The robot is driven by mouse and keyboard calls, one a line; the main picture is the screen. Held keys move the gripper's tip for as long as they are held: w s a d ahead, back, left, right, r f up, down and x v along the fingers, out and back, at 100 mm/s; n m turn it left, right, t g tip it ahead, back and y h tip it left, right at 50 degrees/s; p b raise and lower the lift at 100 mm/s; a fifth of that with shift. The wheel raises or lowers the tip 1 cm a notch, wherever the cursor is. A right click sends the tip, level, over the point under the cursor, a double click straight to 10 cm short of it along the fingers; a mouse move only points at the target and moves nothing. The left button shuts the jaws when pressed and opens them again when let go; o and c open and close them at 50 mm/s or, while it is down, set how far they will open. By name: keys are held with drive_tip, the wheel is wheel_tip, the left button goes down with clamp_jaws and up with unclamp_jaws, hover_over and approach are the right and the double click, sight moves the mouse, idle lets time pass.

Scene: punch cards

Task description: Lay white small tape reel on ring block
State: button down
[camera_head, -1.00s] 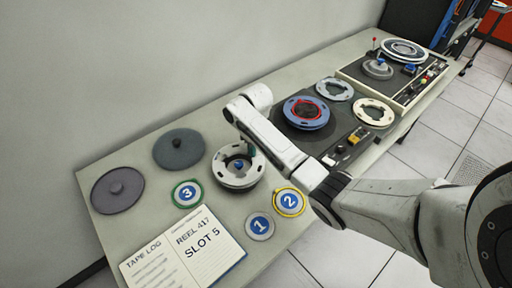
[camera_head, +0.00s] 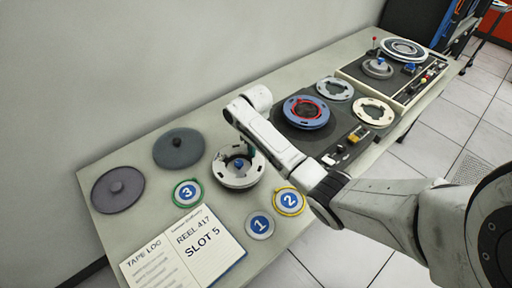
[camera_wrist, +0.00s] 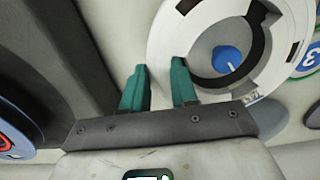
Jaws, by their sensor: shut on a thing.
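A white tape reel (camera_wrist: 278,75) with dark cut-outs fills the upper right of the wrist view. My gripper (camera_wrist: 159,75) has its teal fingers on either side of the reel's rim and is shut on it. In the head view, the reel (camera_head: 221,160) is at the table's middle, with a teal finger at its upper right. A thick white round body under it, apparently the ring block (camera_head: 237,187), shows at the front. A blue knob (camera_wrist: 228,60) shows through the reel's centre. I cannot tell whether the reel touches the block.
Two grey discs (camera_head: 118,188) (camera_head: 178,147) lie left. Numbered badges 3 (camera_head: 188,192), 1 (camera_head: 260,225) and 2 (camera_head: 289,201) lie nearby, with an open log book (camera_head: 185,250). A blue reel (camera_head: 306,112) and two white ones (camera_head: 336,88) (camera_head: 374,111) lie beyond my arm.

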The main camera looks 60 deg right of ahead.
drive_tip(key=shift+f+b, duration=0.6)
drive_tip(key=shift+f, duration=0.45)
drive_tip(key=c, duration=0.8)
unclamp_jaws()
drive_tip(key=shift+c, duration=0.3)
drive_tip(key=shift+c, duration=1.4)
drive_tip(key=shift+r, duration=0.1)
wheel_tip(320, 180, up, 3)
drive_tip(key=p, duration=0.3)
drive_tip(key=shift+r, duration=2.9)
